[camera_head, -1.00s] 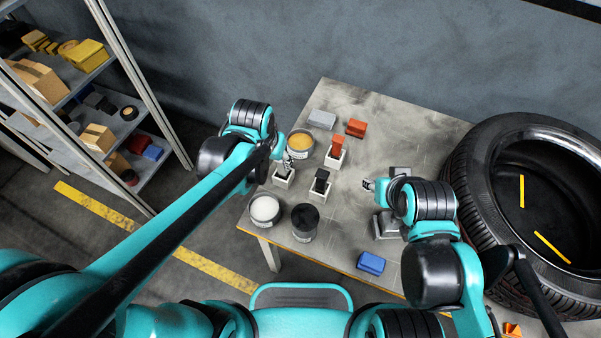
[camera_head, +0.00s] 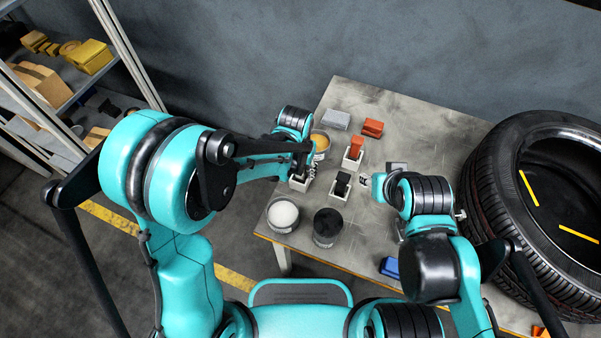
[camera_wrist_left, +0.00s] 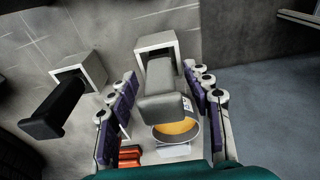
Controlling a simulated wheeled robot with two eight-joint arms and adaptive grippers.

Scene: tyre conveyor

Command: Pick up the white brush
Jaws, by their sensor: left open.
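The white brush, light grey in the left wrist view (camera_wrist_left: 168,92), stands in a white square holder (camera_wrist_left: 155,42). My left gripper (camera_wrist_left: 160,76) is open, with its purple-padded fingers on either side of the brush and visible gaps to it. In the head view my left gripper (camera_head: 308,160) is over the leftmost holder (camera_head: 299,185) and hides most of the brush. My right gripper (camera_head: 365,181) is over the table, right of the black brush; its jaws are too small to read.
A black brush (camera_head: 341,180) and an orange brush (camera_head: 355,147) stand in nearby holders. A can of yellow (camera_head: 320,142), a white can (camera_head: 283,214) and a black can (camera_head: 327,226) crowd the table's left side.

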